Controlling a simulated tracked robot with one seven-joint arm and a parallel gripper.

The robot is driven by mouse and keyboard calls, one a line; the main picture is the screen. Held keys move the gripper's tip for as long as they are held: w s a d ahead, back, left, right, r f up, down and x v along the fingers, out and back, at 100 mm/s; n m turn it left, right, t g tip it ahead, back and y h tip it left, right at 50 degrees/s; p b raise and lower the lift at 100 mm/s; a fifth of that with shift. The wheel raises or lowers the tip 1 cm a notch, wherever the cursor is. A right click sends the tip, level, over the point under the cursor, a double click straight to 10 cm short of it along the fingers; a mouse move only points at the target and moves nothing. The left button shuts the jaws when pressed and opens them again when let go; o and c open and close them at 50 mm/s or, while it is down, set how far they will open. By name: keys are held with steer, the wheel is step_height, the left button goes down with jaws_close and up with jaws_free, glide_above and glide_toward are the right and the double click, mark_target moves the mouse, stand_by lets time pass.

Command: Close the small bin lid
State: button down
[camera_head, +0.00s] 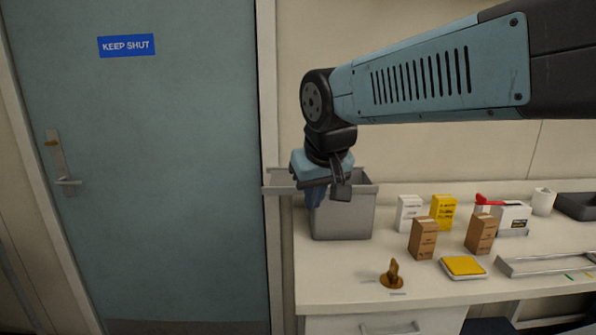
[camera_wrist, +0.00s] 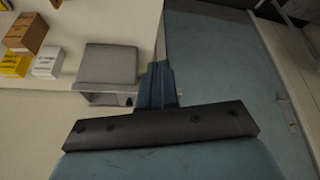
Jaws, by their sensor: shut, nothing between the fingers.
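The small grey bin (camera_head: 345,222) stands at the left end of the counter. A flat grey piece, seemingly its lid (camera_head: 279,181), sticks out to the left at rim height, past the counter's end. My gripper (camera_head: 312,203) points down at the bin's left side, with its blue fingers shut and empty. It hides part of the rim and lid; I cannot tell whether it touches them. In the wrist view the bin (camera_wrist: 110,63) is left of my gripper (camera_wrist: 160,68), with a dark opening beside its grey edge.
A closed door (camera_head: 150,180) is left of the counter (camera_head: 340,270). Brown boxes (camera_head: 423,238), yellow and white boxes, a small brown object (camera_head: 391,276) and a yellow-topped pad (camera_head: 463,266) stand to the right. The counter just in front of the bin is clear.

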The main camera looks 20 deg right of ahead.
steer(key=w+d+r+m+g+h, duration=0.1)
steer(key=w+d+h, duration=0.15)
steer(key=w, duration=1.05)
steer(key=w+d+r+m+h, duration=0.1)
steer(key=w+d+h, duration=0.15)
steer(key=w, duration=0.95)
steer(key=shift+h, duration=0.3)
steer(key=x, duration=0.6)
steer(key=a+x, duration=0.1)
steer(key=x, duration=0.2)
steer(key=shift+w+d+f, duration=0.15)
steer(key=shift+f, duration=0.5)
steer(key=shift+d, duration=2.05)
steer(key=shift+s, duration=0.3)
